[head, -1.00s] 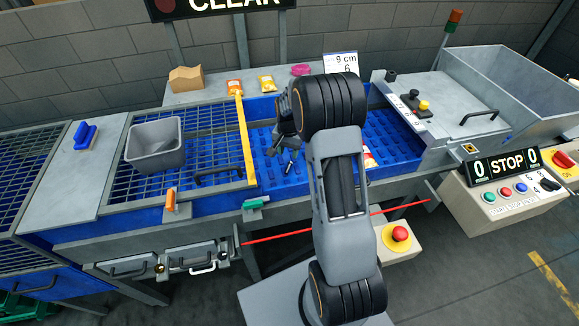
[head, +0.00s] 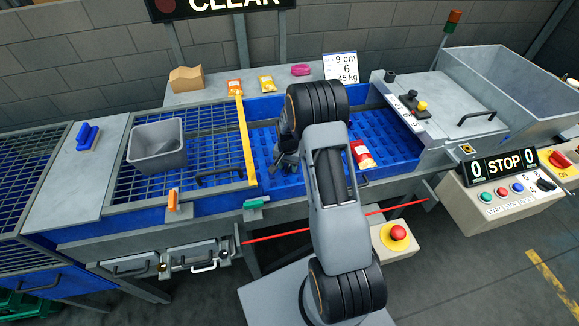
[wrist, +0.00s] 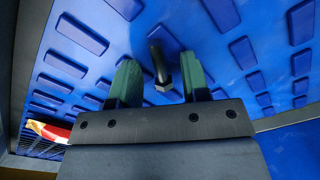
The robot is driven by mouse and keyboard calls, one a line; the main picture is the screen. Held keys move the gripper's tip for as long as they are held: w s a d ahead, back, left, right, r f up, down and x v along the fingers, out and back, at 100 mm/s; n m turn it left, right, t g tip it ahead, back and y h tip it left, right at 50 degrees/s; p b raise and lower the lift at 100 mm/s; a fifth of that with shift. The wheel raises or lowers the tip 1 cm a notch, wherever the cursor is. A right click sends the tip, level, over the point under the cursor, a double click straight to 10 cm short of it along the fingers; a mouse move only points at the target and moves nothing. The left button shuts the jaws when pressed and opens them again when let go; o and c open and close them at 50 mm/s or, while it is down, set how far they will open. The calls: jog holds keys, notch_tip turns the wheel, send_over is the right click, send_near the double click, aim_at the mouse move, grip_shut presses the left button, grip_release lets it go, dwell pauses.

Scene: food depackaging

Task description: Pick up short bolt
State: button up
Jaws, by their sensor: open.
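The short bolt (wrist: 159,62) is dark metal with a hex head and lies on the blue ribbed belt (wrist: 215,60). In the wrist view it shows between the two green fingertips of my gripper (wrist: 158,82), with its head toward the gripper. The fingers are apart, with a visible gap on each side of the bolt, and do not touch it. In the head view my gripper (head: 284,160) is low over the belt, and the bolt is hidden there behind the gripper and arm.
A red packet (head: 362,154) lies on the belt right of my arm; it also shows in the wrist view (wrist: 48,131). A yellow bar (head: 245,140) and a metal grid with a grey bin (head: 157,148) are left. The belt's side walls are close by.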

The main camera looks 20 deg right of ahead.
jog(key=shift+c, duration=0.3)
grip_shut()
jog(key=shift+r, duration=0.1)
